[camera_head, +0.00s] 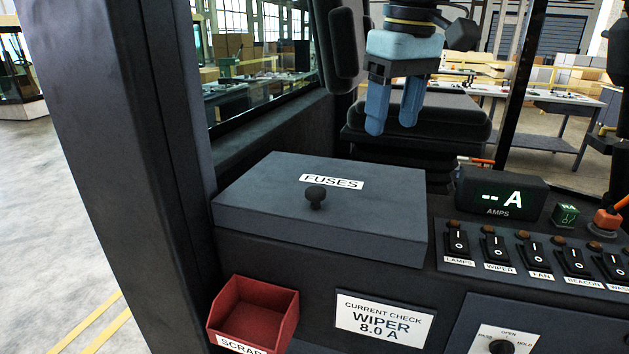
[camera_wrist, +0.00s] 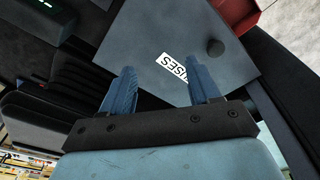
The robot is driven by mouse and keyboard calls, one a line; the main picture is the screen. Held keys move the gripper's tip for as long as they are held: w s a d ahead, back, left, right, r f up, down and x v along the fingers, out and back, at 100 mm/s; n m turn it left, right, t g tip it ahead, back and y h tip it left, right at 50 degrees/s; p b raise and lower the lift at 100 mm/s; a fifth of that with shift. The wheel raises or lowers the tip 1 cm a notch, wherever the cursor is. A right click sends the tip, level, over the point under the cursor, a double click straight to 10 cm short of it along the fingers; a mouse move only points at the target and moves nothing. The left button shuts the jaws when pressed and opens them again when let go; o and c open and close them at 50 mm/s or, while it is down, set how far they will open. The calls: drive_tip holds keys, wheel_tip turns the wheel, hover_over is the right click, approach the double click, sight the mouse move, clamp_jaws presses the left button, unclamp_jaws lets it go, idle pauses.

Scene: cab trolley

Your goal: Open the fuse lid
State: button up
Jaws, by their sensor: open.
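The fuse lid (camera_head: 270,200) is a dark grey flat box cover with a white FUSES label (camera_head: 331,182) and a round black knob (camera_head: 316,196). It lies closed on the console. In the wrist view the lid (camera_wrist: 150,35) fills the upper middle, with its knob (camera_wrist: 215,47) at upper right. My gripper (camera_head: 392,128) has blue fingers, pointing down, above and behind the lid's far right edge, apart from it. In the wrist view my gripper (camera_wrist: 162,88) is open and empty, and one finger covers part of the label.
A red SCRAP bin (camera_head: 254,313) is at the console's front left. An ammeter display (camera_head: 502,194) and a row of rocker switches (camera_head: 537,252) are right of the lid. A thick dark cab post (camera_head: 130,150) stands left. A black seat (camera_head: 425,125) is behind.

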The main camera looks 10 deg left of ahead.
sight(314, 189)
drive_tip(key=s+a+r+n+g, duration=0.1)
drive_tip(key=s+a+r+n, duration=0.2)
drive_tip(key=a, duration=0.8)
drive_tip(key=shift+h, duration=0.4)
wheel_tip(314, 189, down, 14)
drive_tip(key=shift+d, duration=0.15)
drive_tip(key=shift+c, duration=0.2)
clamp_jaws()
drive_tip(key=shift+s+r+g, duration=0.1)
drive_tip(key=shift+r+g, duration=0.05)
drive_tip(key=shift+g, duration=0.15)
